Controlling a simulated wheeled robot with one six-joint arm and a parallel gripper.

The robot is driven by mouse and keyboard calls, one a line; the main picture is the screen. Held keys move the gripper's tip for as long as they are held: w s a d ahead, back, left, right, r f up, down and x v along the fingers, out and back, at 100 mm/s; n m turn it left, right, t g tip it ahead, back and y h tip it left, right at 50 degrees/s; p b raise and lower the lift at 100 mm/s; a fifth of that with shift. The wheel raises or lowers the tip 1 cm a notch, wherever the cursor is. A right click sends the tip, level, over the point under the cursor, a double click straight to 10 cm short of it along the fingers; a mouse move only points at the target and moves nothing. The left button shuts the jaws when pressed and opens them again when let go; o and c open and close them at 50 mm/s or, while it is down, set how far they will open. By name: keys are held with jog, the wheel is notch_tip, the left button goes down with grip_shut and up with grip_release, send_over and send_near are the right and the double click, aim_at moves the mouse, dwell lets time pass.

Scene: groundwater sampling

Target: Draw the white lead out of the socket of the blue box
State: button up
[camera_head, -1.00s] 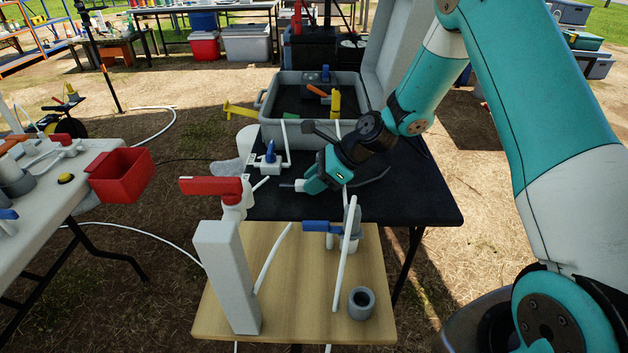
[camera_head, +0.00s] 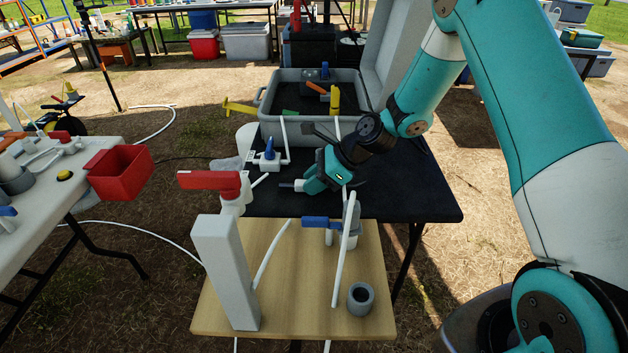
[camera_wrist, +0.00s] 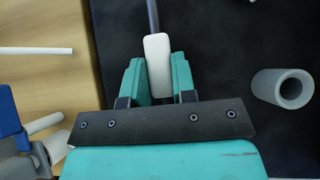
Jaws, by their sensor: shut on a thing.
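My gripper (camera_wrist: 158,82) is shut on a white block-shaped plug (camera_wrist: 157,52), which sits between the two teal fingers in the wrist view. A thin grey shaft or cable (camera_wrist: 152,14) runs from the plug's far end out of the top of the picture. In the head view my gripper (camera_head: 305,185) is low over the black table near the wooden board, pointing left, with the grey piece (camera_head: 287,185) at its tip. I cannot make out a blue box or its socket in either view, nor whether the plug touches one.
A black table (camera_head: 400,190) adjoins a wooden board (camera_head: 300,300) carrying a red-handled valve (camera_head: 210,182), a blue-handled valve (camera_head: 322,222), white tubes and a grey cup (camera_head: 361,298). Another blue-handled valve (camera_head: 269,152) and a grey tub (camera_head: 290,129) stand behind. A pale hollow tube (camera_wrist: 283,88) lies right of my gripper.

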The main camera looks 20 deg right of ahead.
jog(key=shift+s+f, duration=0.25)
jog(key=shift+f, duration=0.55)
jog(key=o, duration=0.9)
jog(key=shift+a+f, duration=0.1)
jog(key=shift+f, duration=0.05)
jog(key=v, duration=0.6)
jog(key=w+p+v, duration=0.1)
jog(key=v, duration=0.5)
jog(key=p+v, duration=0.1)
jog(key=v, duration=0.5)
jog(key=shift+r, duration=0.7)
